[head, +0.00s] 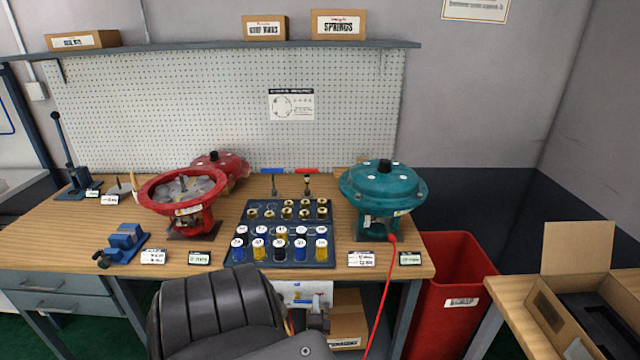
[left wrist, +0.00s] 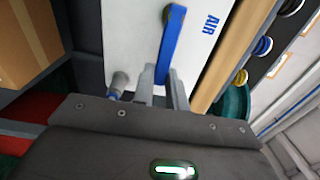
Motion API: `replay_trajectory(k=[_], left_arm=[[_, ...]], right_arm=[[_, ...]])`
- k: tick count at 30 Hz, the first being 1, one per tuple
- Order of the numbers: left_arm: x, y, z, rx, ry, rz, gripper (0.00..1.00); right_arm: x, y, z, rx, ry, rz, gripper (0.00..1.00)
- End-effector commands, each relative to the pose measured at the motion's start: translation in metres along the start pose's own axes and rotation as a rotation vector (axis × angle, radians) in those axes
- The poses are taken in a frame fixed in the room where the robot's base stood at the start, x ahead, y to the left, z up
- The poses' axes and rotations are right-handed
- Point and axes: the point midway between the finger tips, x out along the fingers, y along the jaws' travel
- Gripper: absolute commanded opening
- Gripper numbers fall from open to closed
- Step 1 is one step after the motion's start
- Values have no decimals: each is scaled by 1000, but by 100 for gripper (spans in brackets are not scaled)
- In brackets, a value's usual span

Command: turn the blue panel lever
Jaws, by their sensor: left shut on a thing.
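The blue panel lever (left wrist: 171,45) is a flat bar on a white panel (left wrist: 130,40) marked "AIR" in the left wrist view. My left gripper (left wrist: 161,90) has its two fingers on either side of the lever's lower end and is shut on it. In the head view the white panel (head: 300,288) shows below the bench's front edge, and my left gripper (head: 317,318) is in front of it. My right gripper is not in view.
The wooden bench (head: 60,225) carries a red actuator (head: 180,190), a teal actuator (head: 383,185) and a dark parts tray (head: 240,215). A red hose (head: 379,300) hangs down right of the panel. A red bin (head: 440,300) and a cardboard box (head: 347,325) are nearby.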

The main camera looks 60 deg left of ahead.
Motion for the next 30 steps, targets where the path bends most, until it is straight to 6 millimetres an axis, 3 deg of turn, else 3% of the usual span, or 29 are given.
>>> replay_trajectory(k=[6,7,11,22,30], left_arm=[[-1,2,1,5,-1,4,0],[-1,2,1,5,-1,4,18],[-1,2,0,3,0,3,35],[-6,1,-1,2,2,3,36],[-54,2,-1,0,2,5,36]], right_arm=[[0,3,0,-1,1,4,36],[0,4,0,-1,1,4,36],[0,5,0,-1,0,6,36],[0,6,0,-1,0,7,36],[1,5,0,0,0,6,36]])
